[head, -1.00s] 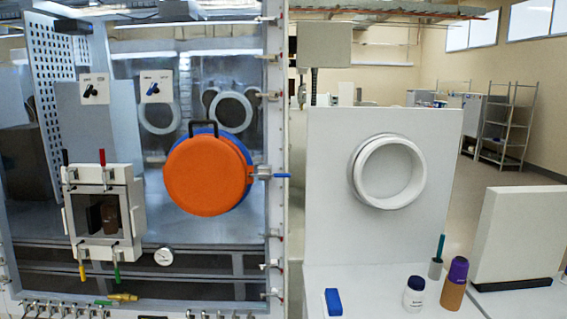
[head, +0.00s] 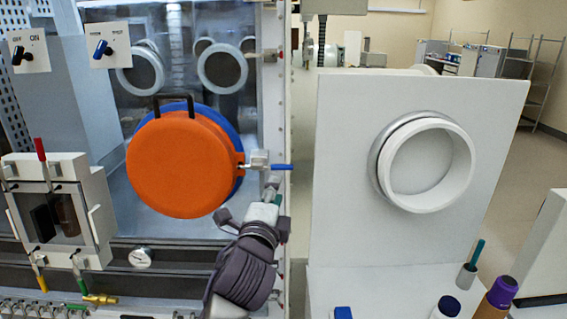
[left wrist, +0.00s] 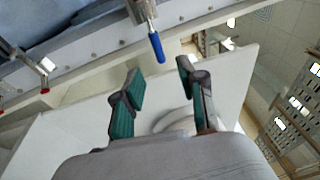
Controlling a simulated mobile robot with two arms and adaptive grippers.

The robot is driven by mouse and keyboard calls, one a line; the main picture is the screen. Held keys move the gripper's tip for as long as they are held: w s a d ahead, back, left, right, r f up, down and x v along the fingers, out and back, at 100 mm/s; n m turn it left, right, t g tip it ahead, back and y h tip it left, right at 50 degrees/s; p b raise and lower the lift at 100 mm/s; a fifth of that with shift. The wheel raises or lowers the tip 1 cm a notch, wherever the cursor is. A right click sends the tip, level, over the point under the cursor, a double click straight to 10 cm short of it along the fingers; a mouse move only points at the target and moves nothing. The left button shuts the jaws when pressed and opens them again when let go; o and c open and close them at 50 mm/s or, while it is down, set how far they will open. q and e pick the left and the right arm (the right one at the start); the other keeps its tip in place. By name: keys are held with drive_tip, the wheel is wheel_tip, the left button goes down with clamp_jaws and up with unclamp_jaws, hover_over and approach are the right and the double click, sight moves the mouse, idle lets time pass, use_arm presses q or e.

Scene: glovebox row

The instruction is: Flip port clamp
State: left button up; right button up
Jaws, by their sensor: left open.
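The port clamp has a blue lever (head: 280,167) on a metal body (head: 258,160) at the right edge of the round orange port cover (head: 180,165). The lever points right, roughly level. My left gripper (head: 250,201) is below the clamp in the head view, reaching up from the bottom. In the left wrist view its two green-padded fingers (left wrist: 160,78) are open with nothing between them. The clamp's blue lever (left wrist: 156,48) lies just beyond the fingertips, in line with the gap. I see no contact. My right gripper is not in view.
A white panel (head: 335,160) with a round white port ring (head: 432,165) stands at right. Bottles (head: 497,297) and a blue block (head: 343,313) sit in front of it. A small white-framed chamber (head: 90,190) juts out at left, beside a gauge (head: 141,257).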

sight(283, 169)
use_arm(q)
drive_tip(key=p+x, duration=0.1)
drive_tip(key=x, duration=0.8)
drive_tip(key=shift+w+p, duration=0.35)
drive_tip(key=shift+w, duration=0.4)
drive_tip(key=shift+f, duration=0.1)
clamp_jaws()
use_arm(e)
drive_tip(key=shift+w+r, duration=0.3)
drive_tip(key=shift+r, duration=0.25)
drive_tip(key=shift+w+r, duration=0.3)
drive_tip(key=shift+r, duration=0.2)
